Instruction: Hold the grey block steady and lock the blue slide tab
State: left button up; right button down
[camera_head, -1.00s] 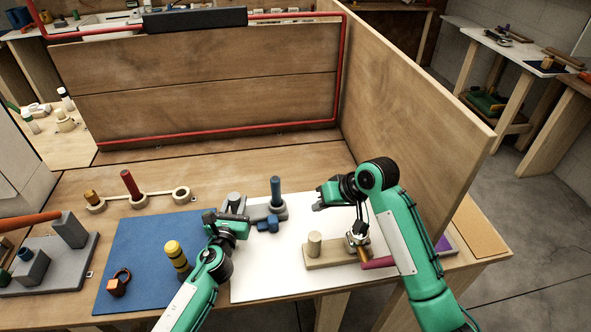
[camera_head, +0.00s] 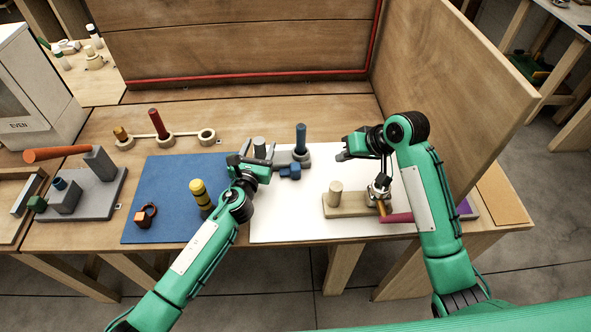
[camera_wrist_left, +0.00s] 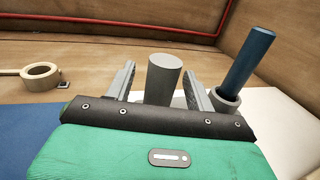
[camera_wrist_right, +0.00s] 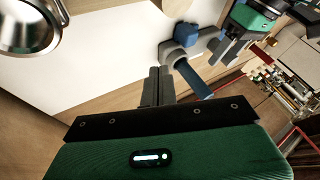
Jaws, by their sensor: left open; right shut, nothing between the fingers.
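The grey block assembly (camera_head: 283,158) sits on the white mat, with an upright blue peg (camera_head: 301,138) in a grey collar. A small blue tab (camera_head: 290,172) is at its front; it also shows in the right wrist view (camera_wrist_right: 186,33). A grey post (camera_head: 259,148) rises at its left side. My left gripper (camera_head: 257,160) is open with its fingers on either side of this post (camera_wrist_left: 163,80); a firm grip is not visible. My right gripper (camera_head: 345,149) is shut and empty, to the right of the assembly and apart from it (camera_wrist_right: 158,85). The post's lower end is hidden in the left wrist view.
A wooden block with a peg and metal fitting (camera_head: 352,203) stands in front of my right gripper. A tall wooden panel (camera_head: 450,70) stands on the right.

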pick_arm(q)
jog(key=v, duration=1.2)
jog(key=shift+f, duration=0.1)
